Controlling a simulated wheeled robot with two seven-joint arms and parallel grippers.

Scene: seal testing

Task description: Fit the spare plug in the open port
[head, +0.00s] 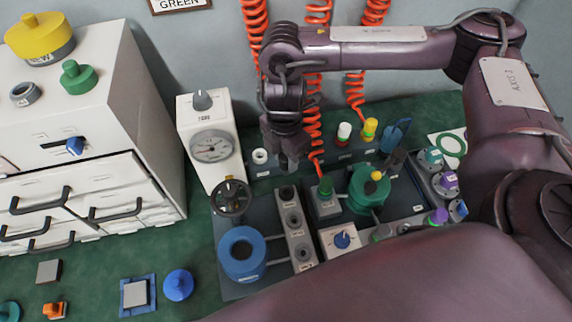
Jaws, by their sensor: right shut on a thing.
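My right gripper (291,162) points down over the far end of a narrow light-grey port block (299,238). It is shut on a small dark thing, mostly hidden by the fingers; I cannot tell whether it is the spare plug. The block has round fittings in a row. The far fitting (286,193) looks dark and lies just below the fingertips; I cannot tell if anything touches it. The middle fitting (294,219) and near fitting (303,253) show dark centres. Which port is open is not clear. My left gripper is not in view.
A green plug on an orange coiled hose sits in a grey box (325,205) right of the block. A blue ring fitting (242,253), black handwheel (231,198) and gauge box (211,143) stand left. A green valve (369,188) is right.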

